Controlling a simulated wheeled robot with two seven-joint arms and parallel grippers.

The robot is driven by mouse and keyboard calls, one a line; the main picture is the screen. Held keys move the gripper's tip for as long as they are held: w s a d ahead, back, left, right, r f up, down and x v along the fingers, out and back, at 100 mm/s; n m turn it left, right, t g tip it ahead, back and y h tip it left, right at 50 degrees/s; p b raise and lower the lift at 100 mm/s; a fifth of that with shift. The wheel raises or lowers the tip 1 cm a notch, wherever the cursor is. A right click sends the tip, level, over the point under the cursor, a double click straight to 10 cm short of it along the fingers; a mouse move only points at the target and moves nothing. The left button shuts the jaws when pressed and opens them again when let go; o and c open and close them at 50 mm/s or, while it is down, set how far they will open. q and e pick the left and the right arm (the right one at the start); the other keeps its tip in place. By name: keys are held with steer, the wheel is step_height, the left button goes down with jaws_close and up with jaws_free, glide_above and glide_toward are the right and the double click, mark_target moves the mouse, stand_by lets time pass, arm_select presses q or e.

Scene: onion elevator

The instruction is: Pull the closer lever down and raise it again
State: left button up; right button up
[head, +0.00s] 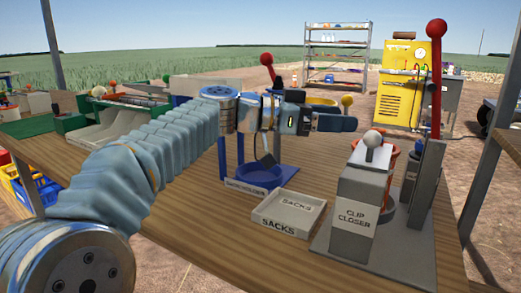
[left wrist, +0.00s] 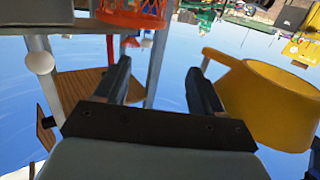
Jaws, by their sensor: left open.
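The clip closer (head: 357,200) is a grey labelled block on a grey base plate at the right of the table, with a pale ball knob on top. Behind its right side a lever with a red ball (head: 436,30) stands upright. My left gripper (head: 350,123) reaches in from the left, above the sack holder, and points right toward the closer. It is apart from the lever. In the left wrist view my left gripper (left wrist: 160,68) has its two fingers spread with nothing between them. My right gripper is out of view.
A blue sack holder (head: 258,186) stands below my left gripper. A sacks tray (head: 288,213) lies left of the closer. A red basket (head: 386,155) is behind the closer block. A yellow ring-shaped part (left wrist: 270,100) is beside my left gripper in the wrist view. The front table area is clear.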

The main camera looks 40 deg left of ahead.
arm_select(q)
steer(key=f+b+v, duration=0.1)
steer(key=f+v, duration=0.1)
steer(key=v, duration=1)
steer(key=shift+s+a+f+n+t+h, duration=0.15)
steer(key=shift+f+n+t+h, duration=0.15)
steer(key=shift+h, duration=0.1)
